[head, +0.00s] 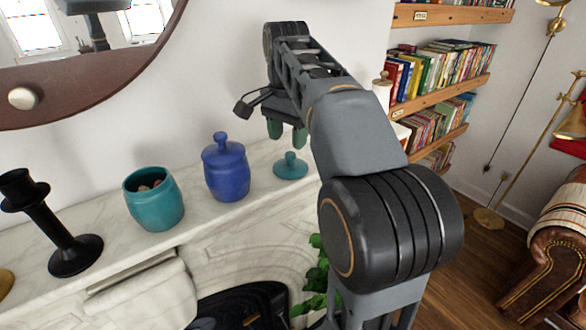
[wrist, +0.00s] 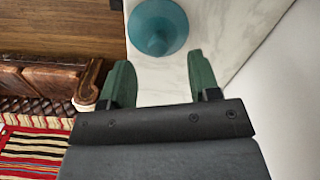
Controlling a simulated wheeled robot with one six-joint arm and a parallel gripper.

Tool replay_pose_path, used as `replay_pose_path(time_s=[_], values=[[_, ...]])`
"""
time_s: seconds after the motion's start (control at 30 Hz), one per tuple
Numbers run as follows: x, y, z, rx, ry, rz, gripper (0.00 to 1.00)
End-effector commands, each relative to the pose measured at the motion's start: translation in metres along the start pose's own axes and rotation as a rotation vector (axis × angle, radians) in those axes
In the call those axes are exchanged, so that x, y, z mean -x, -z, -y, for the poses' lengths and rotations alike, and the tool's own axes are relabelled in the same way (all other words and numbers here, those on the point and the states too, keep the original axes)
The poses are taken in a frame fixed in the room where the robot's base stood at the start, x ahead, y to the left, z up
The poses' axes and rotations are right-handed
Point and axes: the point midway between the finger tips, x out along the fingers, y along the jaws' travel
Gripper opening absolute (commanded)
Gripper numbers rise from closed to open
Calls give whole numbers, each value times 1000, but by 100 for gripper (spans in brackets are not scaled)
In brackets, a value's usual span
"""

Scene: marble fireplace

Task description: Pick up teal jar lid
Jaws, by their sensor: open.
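The teal jar lid (head: 290,167) lies on the marble mantel, knob upward, to the right of the blue jar. My gripper (head: 287,136) is above and slightly behind it in the head view, fingers pointing down, open and empty. In the wrist view the lid (wrist: 158,27) shows ahead of the fingertips of my gripper (wrist: 160,75), roughly centred between them and apart from them. The teal jar (head: 153,199) stands without a lid on the mantel, left of the blue jar, with some brownish things inside.
The lidded blue jar (head: 226,170) stands between the teal jar and the lid. A black candlestick (head: 58,232) is at the left on the marble mantel (head: 105,237). A round mirror (head: 75,78) hangs above. Green leaves (head: 313,285) show below the mantel edge.

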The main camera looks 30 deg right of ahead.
Motion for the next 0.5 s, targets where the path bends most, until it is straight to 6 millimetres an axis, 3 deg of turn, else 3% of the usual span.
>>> replay_pose_path(time_s=[0.17,0.5], values=[[-8,1,-2,-2,-1,1,56],[-48,1,-5,-4,-1,0,56]])
